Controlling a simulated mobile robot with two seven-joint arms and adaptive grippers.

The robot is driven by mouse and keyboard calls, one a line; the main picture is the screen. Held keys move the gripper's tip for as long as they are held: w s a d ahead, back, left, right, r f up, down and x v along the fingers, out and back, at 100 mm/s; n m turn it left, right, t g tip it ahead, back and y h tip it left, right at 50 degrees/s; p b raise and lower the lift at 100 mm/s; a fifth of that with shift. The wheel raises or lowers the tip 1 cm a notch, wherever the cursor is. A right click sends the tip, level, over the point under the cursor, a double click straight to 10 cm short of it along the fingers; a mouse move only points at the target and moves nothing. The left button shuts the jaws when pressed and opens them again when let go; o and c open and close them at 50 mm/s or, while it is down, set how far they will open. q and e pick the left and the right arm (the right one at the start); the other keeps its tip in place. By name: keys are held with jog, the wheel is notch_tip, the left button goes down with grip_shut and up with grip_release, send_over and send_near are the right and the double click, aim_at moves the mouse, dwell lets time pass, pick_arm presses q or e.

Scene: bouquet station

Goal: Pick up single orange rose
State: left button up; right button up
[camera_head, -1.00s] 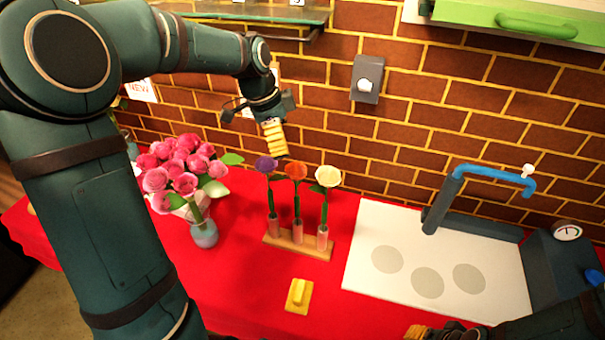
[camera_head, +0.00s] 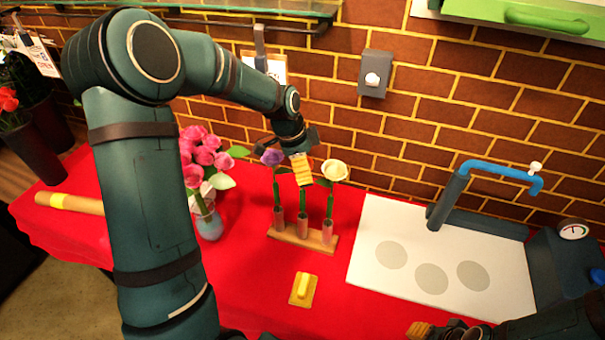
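The orange rose (camera_head: 303,202) stands upright in the middle tube of a small wooden rack (camera_head: 320,246). Its green stem shows, but its bloom is almost wholly hidden by my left gripper. A purple flower stands to its left and a cream flower to its right in the same rack. My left gripper (camera_head: 302,170) has its yellow ribbed fingers pointing down at the height of the orange bloom. The fingers overlap in this view, so their gap and any contact cannot be told. My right gripper (camera_head: 420,329) is at the bottom edge, partly cut off and away from the rack.
A vase of pink roses (camera_head: 210,226) stands left of the rack, partly behind my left arm. A yellow block (camera_head: 302,289) lies in front of the rack. A white board (camera_head: 375,270) with grey circles and a blue tap (camera_head: 500,168) are at right. A brick wall is behind.

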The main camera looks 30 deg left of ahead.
pick_arm(q)
jog(key=c, duration=1.3)
jog(key=shift+o, duration=0.2)
